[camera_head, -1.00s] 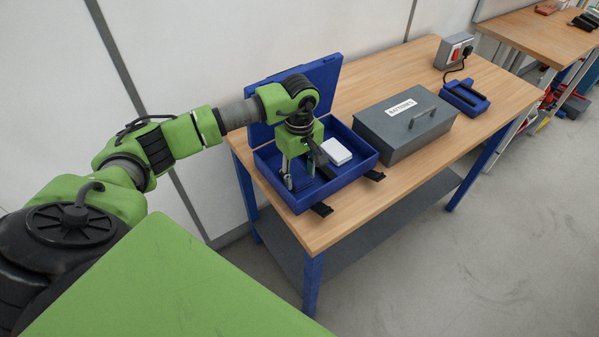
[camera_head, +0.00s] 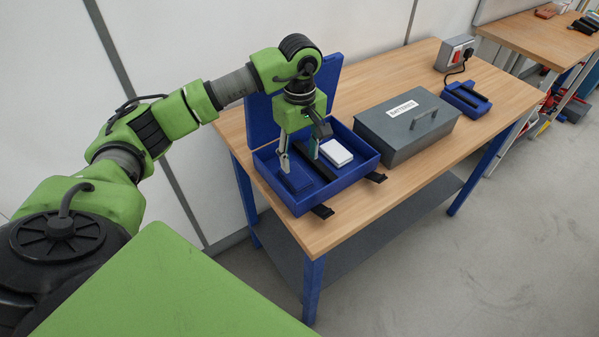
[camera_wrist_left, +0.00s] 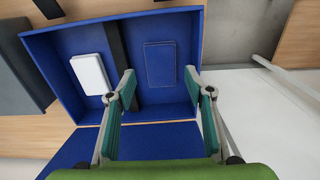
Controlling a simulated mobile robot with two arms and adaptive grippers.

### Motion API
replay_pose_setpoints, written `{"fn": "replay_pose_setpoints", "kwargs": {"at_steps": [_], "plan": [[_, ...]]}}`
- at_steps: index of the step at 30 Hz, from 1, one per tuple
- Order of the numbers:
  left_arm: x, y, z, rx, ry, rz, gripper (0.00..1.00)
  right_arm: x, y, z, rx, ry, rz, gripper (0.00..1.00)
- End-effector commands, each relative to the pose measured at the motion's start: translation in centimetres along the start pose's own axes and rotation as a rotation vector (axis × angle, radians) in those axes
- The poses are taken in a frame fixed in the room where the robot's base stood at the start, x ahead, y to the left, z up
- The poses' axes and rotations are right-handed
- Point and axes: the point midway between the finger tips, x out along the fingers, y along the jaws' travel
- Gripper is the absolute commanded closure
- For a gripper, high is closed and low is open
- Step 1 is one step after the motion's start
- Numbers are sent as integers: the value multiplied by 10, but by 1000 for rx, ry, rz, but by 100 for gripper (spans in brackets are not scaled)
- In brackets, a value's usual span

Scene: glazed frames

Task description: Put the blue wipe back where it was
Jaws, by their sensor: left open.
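The blue wipe (camera_head: 296,181) is a flat dark-blue rectangle lying on the floor of the open blue case, and it also shows in the left wrist view (camera_wrist_left: 160,64). It lies on one side of the black divider strip (camera_wrist_left: 118,45), apart from the gripper. The blue case (camera_head: 345,178) stands on the bench with its lid (camera_head: 262,121) raised. My left gripper (camera_head: 299,160) is open and empty above the wipe; its spread fingers (camera_wrist_left: 159,80) frame the wipe's near end in the wrist view. My right gripper is not in view.
A white block (camera_head: 336,153) lies in the case across the divider. A grey box labelled batteries (camera_head: 390,140) stands right of the case. A blue charger (camera_head: 466,98) and a grey socket box (camera_head: 454,52) are farther back. The bench top (camera_head: 375,80) is clear behind.

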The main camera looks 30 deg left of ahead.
Motion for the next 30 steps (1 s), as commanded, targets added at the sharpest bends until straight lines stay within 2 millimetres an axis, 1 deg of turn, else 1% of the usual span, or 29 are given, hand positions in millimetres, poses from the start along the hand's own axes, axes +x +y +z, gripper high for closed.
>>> {"fn": "replay_pose_setpoints", "kwargs": {"at_steps": [1,3,6,9,13,30], "plan": [[-9,1,-1,0,2,5,52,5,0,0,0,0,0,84],[-21,1,0,1,1,4,52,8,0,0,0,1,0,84],[-34,1,0,0,1,3,52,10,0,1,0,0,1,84],[-42,0,0,0,0,1,52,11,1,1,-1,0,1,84],[-45,0,0,0,-1,0,52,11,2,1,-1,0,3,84],[-44,0,0,1,0,-1,52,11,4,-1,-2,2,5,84]]}}
